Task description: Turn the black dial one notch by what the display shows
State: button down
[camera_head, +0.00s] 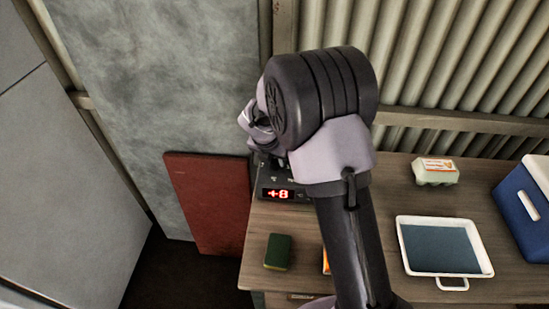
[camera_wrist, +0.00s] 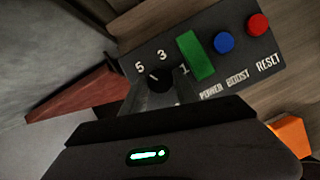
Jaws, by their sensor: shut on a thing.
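The black dial (camera_wrist: 158,76) sits on a dark control panel (camera_wrist: 205,42) in the wrist view. The numbers 5, 3 and 1 are printed around it. A small pale mark shows on the dial's upper left; which number it points at is hard to tell. My gripper (camera_wrist: 161,86) has its two fingers on either side of the dial, shut on it, and they hide its lower part. In the head view the display (camera_head: 278,194) reads +8 in red digits. My arm hides the dial there.
A green switch (camera_wrist: 195,56), a blue button (camera_wrist: 224,42) and a red button (camera_wrist: 258,24) stand right of the dial, labelled POWER, BOOST and RESET. A sponge (camera_head: 277,251), a white tray (camera_head: 402,259), an egg carton (camera_head: 435,172) and a blue cooler (camera_head: 521,207) are on the bench.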

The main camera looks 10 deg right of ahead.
jog(key=m+p, duration=0.1)
jog(key=m, duration=0.1)
jog(key=m+g+h+p, duration=0.1)
jog(key=m+p, duration=0.2)
jog(key=p, duration=0.1)
jog(key=shift+w+a+r+m+g+h, duration=0.1)
jog(key=shift+a+r+m+g+h, duration=0.05)
jog(key=shift+r+m+g+h, duration=0.2)
jog(key=m+p, duration=0.1)
jog(key=m+g+p, duration=0.1)
jog(key=m+p, duration=0.1)
jog(key=shift+w+f+m+h, duration=0.1)
jog(key=shift+f+m+h, duration=0.1)
jog(key=shift+m+h, duration=0.05)
jog(key=shift+f+m+g+p, duration=0.15)
jog(key=shift+m+g+p, duration=0.35)
jog(key=shift+m, duration=0.6)
jog(key=c, duration=0.9)
grip_release()
jog(key=shift+c, duration=0.2)
